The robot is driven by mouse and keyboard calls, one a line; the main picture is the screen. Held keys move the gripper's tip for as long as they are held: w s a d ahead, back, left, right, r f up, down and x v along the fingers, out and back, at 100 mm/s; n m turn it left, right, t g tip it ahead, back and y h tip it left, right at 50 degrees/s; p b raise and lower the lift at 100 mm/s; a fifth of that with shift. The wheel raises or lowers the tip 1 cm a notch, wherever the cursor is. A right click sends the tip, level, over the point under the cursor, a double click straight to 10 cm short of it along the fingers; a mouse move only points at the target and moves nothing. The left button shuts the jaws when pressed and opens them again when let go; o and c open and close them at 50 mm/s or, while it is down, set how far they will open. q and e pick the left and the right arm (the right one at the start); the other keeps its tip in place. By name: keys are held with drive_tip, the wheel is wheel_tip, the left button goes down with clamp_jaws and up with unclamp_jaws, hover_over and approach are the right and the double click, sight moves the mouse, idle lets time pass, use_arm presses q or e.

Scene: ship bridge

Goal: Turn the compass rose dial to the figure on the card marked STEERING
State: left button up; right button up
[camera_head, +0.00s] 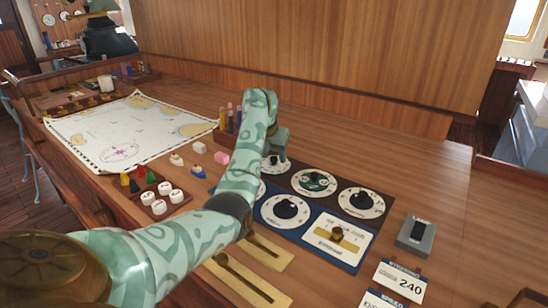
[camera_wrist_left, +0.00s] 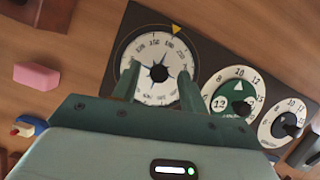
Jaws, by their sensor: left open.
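The compass rose dial (camera_wrist_left: 157,50) is a white disc with a dark star and centre hub, under a yellow triangle marker, in the left wrist view. In the head view only part of the dial (camera_head: 270,166) shows; my left arm and gripper hide the rest. My left gripper (camera_wrist_left: 160,82) is open, its two fingers spread over the left and right sides of the dial, hub between them. I cannot tell whether they touch it. In the head view the gripper (camera_head: 281,150) is just above the dial. A white card (camera_head: 400,283) reads 240; its small heading is unclear.
A green-centred dial (camera_head: 314,183) and another dial (camera_head: 361,202) stand right of the compass dial. A blue panel (camera_head: 268,219) with a big knob lies in front. A grey lamp switch box (camera_head: 415,235), pink block (camera_wrist_left: 36,76) and chart (camera_head: 125,128) are nearby.

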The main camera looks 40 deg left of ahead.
use_arm(q)
clamp_jaws()
idle(0.3)
drive_tip(key=shift+d+n+y, duration=0.15)
drive_tip(key=shift+n+y, duration=0.15)
drive_tip(key=shift+n, duration=0.7)
drive_tip(key=n, duration=0.2)
drive_tip(key=shift+w+f+n+g+y, duration=0.1)
drive_tip(key=shift+n+g+y, duration=0.3)
drive_tip(key=n+g+y+b, duration=0.1)
drive_tip(key=n, duration=0.2)
drive_tip(key=shift+w+d+b, duration=0.1)
drive_tip(key=shift+b, duration=0.3)
drive_tip(key=shift+n+g+b, duration=0.7)
drive_tip(key=shift+n+b, duration=0.2)
drive_tip(key=shift+n, duration=1)
drive_tip(key=shift+y, duration=0.3)
